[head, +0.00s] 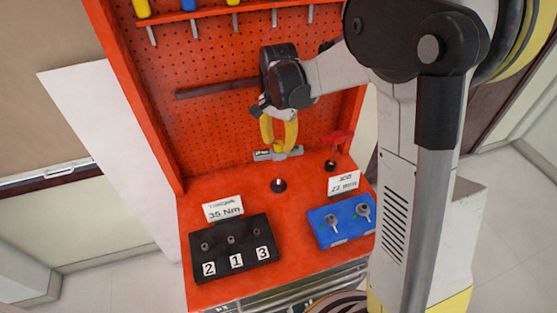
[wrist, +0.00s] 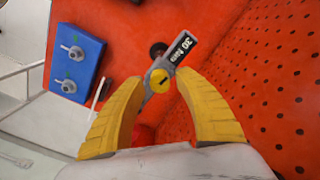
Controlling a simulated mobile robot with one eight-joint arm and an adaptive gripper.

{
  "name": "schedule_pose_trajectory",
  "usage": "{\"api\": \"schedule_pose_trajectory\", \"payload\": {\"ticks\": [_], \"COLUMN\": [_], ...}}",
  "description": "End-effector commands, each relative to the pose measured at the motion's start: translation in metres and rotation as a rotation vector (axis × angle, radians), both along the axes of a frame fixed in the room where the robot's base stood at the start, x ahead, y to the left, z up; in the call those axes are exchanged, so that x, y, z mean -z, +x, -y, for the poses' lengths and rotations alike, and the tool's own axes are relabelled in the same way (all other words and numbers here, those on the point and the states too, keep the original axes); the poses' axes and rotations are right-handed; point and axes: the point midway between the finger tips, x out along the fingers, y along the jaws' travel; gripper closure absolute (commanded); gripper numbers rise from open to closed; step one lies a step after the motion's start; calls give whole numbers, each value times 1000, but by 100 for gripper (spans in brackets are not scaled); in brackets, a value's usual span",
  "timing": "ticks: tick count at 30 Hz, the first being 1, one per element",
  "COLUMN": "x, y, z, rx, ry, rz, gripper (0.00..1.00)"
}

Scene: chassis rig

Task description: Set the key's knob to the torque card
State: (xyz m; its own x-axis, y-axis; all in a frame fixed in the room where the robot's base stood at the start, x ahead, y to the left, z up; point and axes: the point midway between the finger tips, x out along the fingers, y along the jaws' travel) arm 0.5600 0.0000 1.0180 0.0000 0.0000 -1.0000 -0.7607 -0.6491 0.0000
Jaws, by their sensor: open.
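The key is a grey tool (head: 280,154) at the foot of the red pegboard, below my gripper. In the wrist view, its black label (wrist: 183,48) reads "30 Nm", and its round yellow knob (wrist: 160,80) has a dark slot mark. My gripper (head: 278,145) has yellow fingers pointing down, open. In the wrist view, the knob lies between and just beyond the fingertips, with visible gaps; contact cannot be told. The white torque card (head: 222,208) stands behind the black block and reads "35 Nm".
A black block (head: 240,272) carries posts marked 2, 1 and 3. A blue block (head: 335,240) with two studs stands at right, a white job card (head: 343,183) behind it. A black round piece (head: 278,186) stands mid-bench. A dark bar (head: 215,88) crosses the pegboard.

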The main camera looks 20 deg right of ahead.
Motion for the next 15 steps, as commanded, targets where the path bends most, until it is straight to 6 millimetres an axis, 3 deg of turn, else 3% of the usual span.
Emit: {"api": "schedule_pose_trajectory", "payload": {"ticks": [9, 15], "x": [1, 0], "y": [0, 0], "z": [0, 0], "rx": [-597, -844], "ry": [0, 0], "rz": [0, 0], "gripper": [60, 60]}}
